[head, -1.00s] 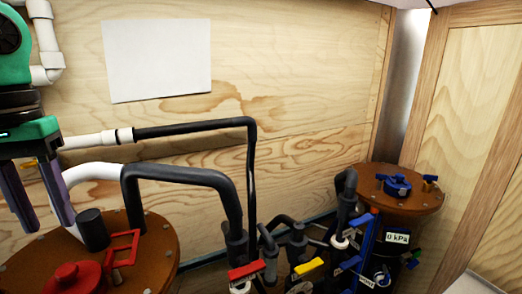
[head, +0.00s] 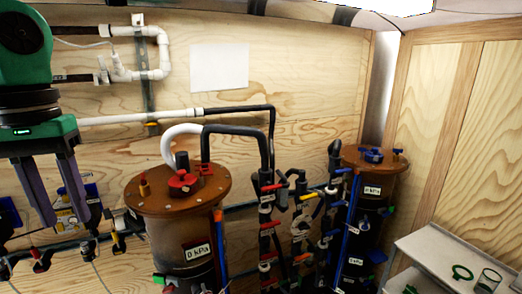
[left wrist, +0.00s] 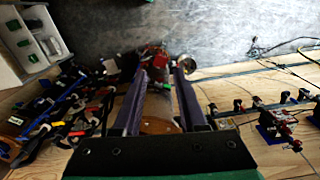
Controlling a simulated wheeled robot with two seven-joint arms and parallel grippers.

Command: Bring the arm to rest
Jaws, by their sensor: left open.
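My left gripper (head: 72,205) hangs down at the left of the head view, its two purple-grey fingers apart and nothing between them. It also shows in the left wrist view (left wrist: 165,95), with the fingers open over the scene below. A brown-lidded filter tank (head: 165,205) with a red valve cap (head: 183,183) stands to the right of the gripper. The gripper looks apart from it in the head view. My right gripper is in neither view.
A second brown-lidded tank (head: 372,160) with a blue cap stands at the back right. Pipes and coloured valves (head: 300,220) fill the space between the tanks. A paper sheet (head: 219,68) hangs on the wooden wall.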

